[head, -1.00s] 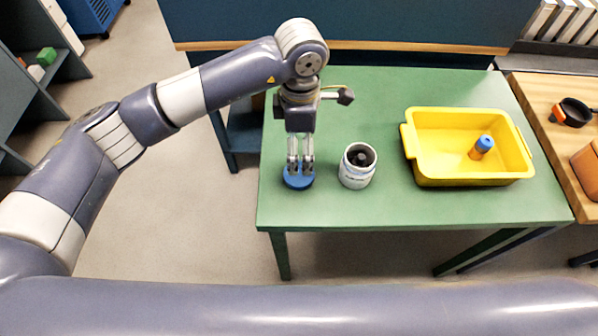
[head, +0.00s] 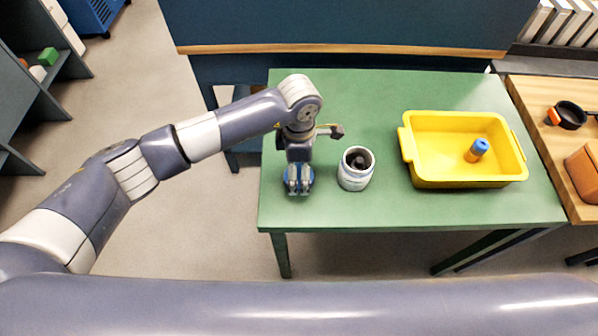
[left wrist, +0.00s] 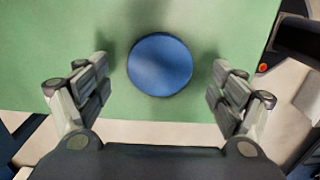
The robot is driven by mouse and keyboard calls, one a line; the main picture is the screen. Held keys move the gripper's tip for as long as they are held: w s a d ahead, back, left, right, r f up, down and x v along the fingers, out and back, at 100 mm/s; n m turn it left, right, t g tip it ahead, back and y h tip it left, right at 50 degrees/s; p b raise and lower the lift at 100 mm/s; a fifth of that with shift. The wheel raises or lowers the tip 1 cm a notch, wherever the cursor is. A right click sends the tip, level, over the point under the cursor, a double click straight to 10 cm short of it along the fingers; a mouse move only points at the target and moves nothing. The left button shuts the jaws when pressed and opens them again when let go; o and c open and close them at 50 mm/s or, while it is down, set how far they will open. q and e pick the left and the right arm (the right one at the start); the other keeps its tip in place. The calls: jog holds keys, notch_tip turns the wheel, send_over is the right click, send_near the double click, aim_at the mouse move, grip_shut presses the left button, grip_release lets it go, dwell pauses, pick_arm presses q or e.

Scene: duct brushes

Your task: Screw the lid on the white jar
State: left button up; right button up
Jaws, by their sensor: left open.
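The white jar (head: 355,181) stands upright and uncapped on the green table, with something dark inside its mouth. A round blue lid (head: 311,176) lies to the left of the jar, apart from it. In the left wrist view, the lid (left wrist: 160,64) shows whole, flat over the green tabletop. My left gripper (head: 298,191) points down over the lid and partly hides it in the head view. In the left wrist view, my left gripper (left wrist: 160,79) has its fingers wide apart, one on each side of the lid, with nothing held. My right gripper is not in view.
A yellow tray (head: 463,181) stands on the right of the green table (head: 400,208), with an orange and blue piece (head: 477,150) in it. A wooden counter (head: 545,100) adjoins on the right. The table's back middle is clear.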

pick_arm(q)
jog(key=shift+f, duration=1)
jog(key=c, duration=1)
jog(key=shift+r, duration=0.15)
